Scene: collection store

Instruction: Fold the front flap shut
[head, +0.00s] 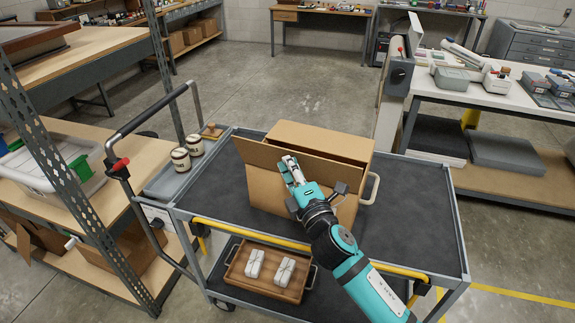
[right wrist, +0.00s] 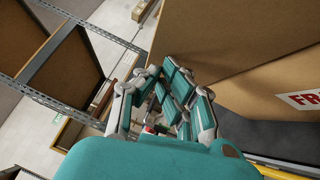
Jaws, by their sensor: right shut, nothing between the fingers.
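The brown cardboard box (head: 262,192) stands on the dark top of the cart. Its front flap (head: 258,153) sticks up along the front edge, tilted, and its left end reaches past the box side. A narrow dark gap shows behind it, before the rear top panel (head: 320,138). My right gripper (head: 290,165) is shut and empty in front of the flap and box front; I cannot tell whether it touches. In the right wrist view the shut fingers (right wrist: 165,98) are left of a cardboard panel (right wrist: 235,40) and a box face with red lettering (right wrist: 300,100). My left gripper is out of view.
The cart top (head: 415,215) is clear right of the box. Two jars (head: 187,152) stand in a grey tray at the cart's left end. A wooden tray (head: 268,272) with white packages is on the lower shelf. A metal rack post (head: 65,150) stands at the left.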

